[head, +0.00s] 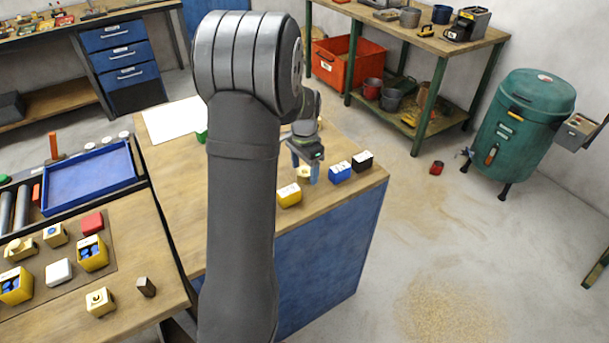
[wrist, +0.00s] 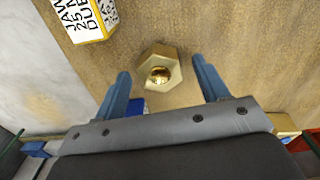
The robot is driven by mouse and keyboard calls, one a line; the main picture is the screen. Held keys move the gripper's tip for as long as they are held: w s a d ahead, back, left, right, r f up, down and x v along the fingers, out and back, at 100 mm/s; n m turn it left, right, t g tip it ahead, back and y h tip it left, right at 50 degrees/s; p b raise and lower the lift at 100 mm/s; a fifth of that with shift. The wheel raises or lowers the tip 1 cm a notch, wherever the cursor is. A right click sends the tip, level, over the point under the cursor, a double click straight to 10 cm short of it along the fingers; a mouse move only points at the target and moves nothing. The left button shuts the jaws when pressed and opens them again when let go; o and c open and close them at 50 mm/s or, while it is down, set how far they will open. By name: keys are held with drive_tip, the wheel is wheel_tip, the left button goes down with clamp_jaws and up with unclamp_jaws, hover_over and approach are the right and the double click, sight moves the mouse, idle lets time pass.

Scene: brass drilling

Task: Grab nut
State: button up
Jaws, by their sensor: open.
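A brass hexagonal nut (wrist: 160,68) with a round hole lies on the wooden bench top in the wrist view. My gripper (wrist: 160,80) is open, with its two blue fingers on either side of the nut's near part and a gap to each finger. Nothing is held. In the head view, my gripper (head: 303,170) is low over the bench near its right end. The nut shows there as a small brass shape (head: 303,173) between the fingers, partly hidden. I cannot tell the exact height of the fingertips above the bench.
A yellow labelled block (head: 289,195), a blue block (head: 340,172) and a black block (head: 362,161) stand close around my gripper. The wooden bench (head: 180,170) has bare room to the left. A blue tray (head: 90,180) lies on the left table.

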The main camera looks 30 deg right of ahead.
drive_tip(key=c, duration=1.3)
drive_tip(key=shift+c, duration=0.2)
drive_tip(key=shift+r, duration=0.15)
